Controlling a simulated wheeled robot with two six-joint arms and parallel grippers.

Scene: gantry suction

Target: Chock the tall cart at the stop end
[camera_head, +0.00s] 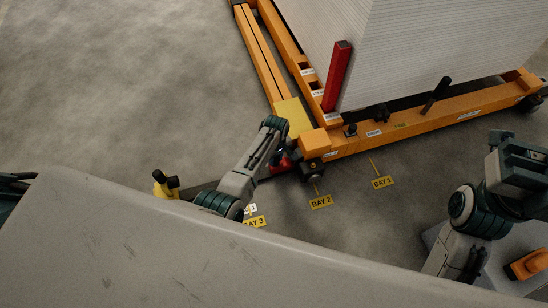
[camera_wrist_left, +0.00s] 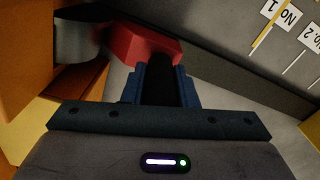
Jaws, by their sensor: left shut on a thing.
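The tall cart (camera_head: 400,130) is an orange frame carrying a tall pale ribbed stack (camera_head: 440,50). My left gripper (camera_head: 281,160) is low beside the cart's near corner, shut on a red block (camera_head: 289,165), which looks like the chock. In the left wrist view the red block (camera_wrist_left: 145,45) sits between the blue fingers (camera_wrist_left: 162,85), close to a grey rounded part (camera_wrist_left: 80,42), probably a wheel. I cannot tell if they touch. The cart's near-corner wheel (camera_head: 310,172) is partly hidden. My right arm shows at the right, but its gripper is not in view.
A red post (camera_head: 337,77) rises from the cart's left side. A yellow plate (camera_head: 293,115) lies beside it. Floor tags BAY 1 (camera_head: 383,182), BAY 2 (camera_head: 321,202) and BAY 3 (camera_head: 255,222) lie in front. A yellow post (camera_head: 165,186) stands left. The upper-left floor is clear.

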